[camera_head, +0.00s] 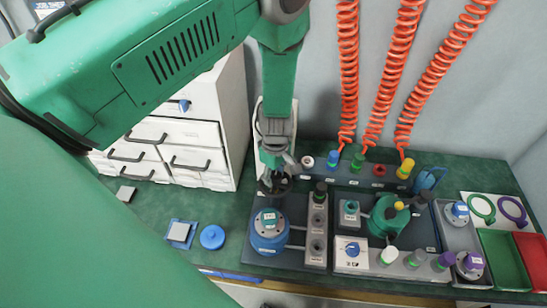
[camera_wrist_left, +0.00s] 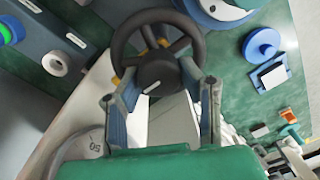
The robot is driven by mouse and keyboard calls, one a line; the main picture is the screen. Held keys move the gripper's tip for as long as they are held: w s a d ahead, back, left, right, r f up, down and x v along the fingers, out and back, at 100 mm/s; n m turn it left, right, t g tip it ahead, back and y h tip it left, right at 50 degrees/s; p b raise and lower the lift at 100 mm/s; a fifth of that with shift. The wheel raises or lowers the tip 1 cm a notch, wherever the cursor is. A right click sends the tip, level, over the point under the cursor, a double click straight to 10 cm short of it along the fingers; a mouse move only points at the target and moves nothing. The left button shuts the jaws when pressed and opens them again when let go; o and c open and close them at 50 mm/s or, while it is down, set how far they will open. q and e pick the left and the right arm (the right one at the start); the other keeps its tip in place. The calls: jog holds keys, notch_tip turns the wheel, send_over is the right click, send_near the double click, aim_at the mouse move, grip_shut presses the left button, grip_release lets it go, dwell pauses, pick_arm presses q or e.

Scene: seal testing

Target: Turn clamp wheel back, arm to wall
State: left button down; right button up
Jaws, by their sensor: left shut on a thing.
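The dark clamp wheel (camera_head: 274,184) stands behind the blue round vessel (camera_head: 268,236) on the bench, mostly under my left gripper (camera_head: 272,168). In the left wrist view the wheel (camera_wrist_left: 155,72) shows as a black spoked ring with a hub and a small white mark. My left gripper (camera_wrist_left: 160,97) is shut on the wheel, one finger on each side of its near part. A pale upright part (camera_head: 259,108) shows behind the gripper, partly hidden. I cannot tell if it is the clamp's arm. My right gripper is not in view.
White drawers (camera_head: 200,157) stand left of the wheel. Several coloured couplings and red coiled hoses (camera_head: 348,70) are at the back wall. A grey socket block (camera_head: 316,230) stands right of the vessel.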

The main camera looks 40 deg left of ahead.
aim_at(278, 174)
pick_arm(q)
jog(key=shift+s+d+f, duration=0.2)
jog(key=shift+s+d, duration=0.1)
jog(key=shift+d, duration=0.1)
jog(key=c, duration=1.2)
grip_release()
jog(key=shift+o, duration=0.5)
jog(key=shift+w, duration=0.3)
jog(key=shift+r, duration=0.45)
notch_tip(278, 174, up, 11)
jog(key=shift+w+d, duration=0.15)
jog(key=shift+w, duration=0.15)
